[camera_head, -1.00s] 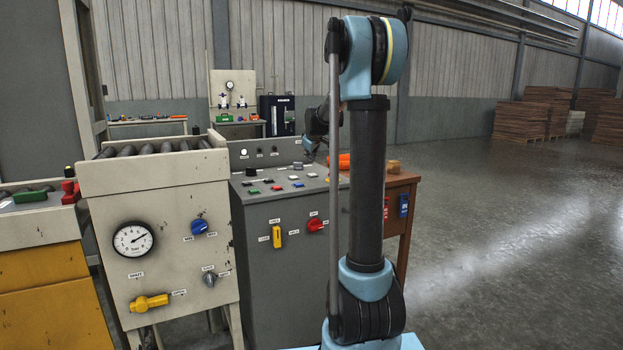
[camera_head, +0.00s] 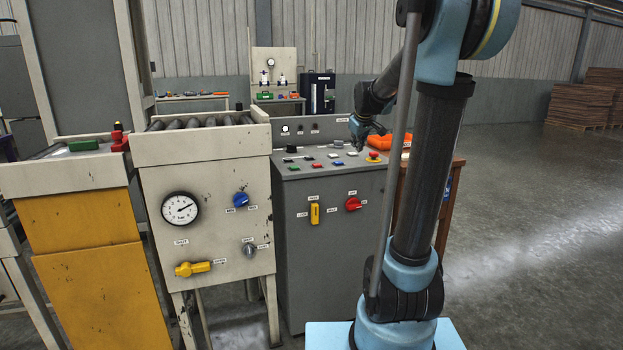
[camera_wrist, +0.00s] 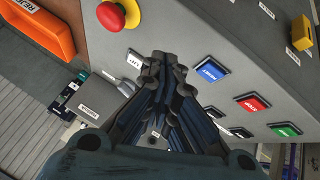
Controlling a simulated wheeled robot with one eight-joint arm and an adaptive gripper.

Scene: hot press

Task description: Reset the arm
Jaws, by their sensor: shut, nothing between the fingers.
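My gripper (camera_head: 357,140) is over the right part of the grey control console's (camera_head: 331,245) top. In the wrist view my gripper (camera_wrist: 162,65) is shut with nothing between its fingers, and its tips point at the panel beside the blue button (camera_wrist: 209,70) labelled RESET. A gap to the panel cannot be judged. A red button (camera_wrist: 252,104) and a green button (camera_wrist: 286,130) lie lower right of the blue one. A red emergency mushroom button (camera_wrist: 111,16) on a yellow base is up and left of the tips.
An orange tray (camera_head: 392,142) sits on a wooden stand right of the console. A roller table with a pressure gauge (camera_head: 180,208) stands left of the console. A yellow selector (camera_head: 315,214) and a red knob (camera_head: 353,203) are on the console front. Open floor lies at right.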

